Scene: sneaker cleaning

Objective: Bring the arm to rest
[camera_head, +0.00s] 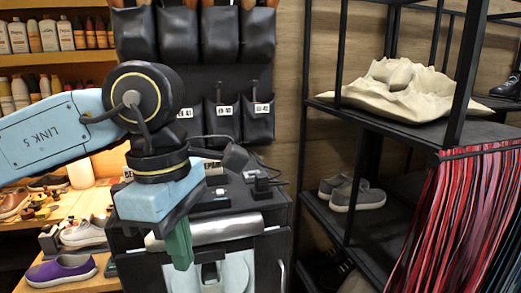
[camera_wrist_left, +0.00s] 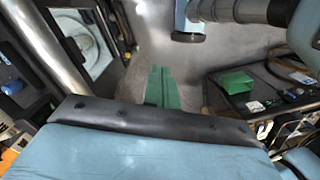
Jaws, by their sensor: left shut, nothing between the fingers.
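My left arm comes in from the left in the head view, and its wrist hangs in front of the dark cabinet (camera_head: 205,205). My left gripper (camera_head: 180,246) points down with its green fingers together and nothing between them. The closed green fingers also show in the left wrist view (camera_wrist_left: 162,88), above a grey floor. My right gripper is not in view.
A metal roller (camera_head: 215,230) sits on the cabinet front, close behind the gripper. A purple shoe (camera_head: 62,270) is at the lower left. Grey sneakers (camera_head: 352,193) and a beige cloth (camera_head: 396,92) lie on the black rack at right. Red strips (camera_head: 465,215) hang in front of it.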

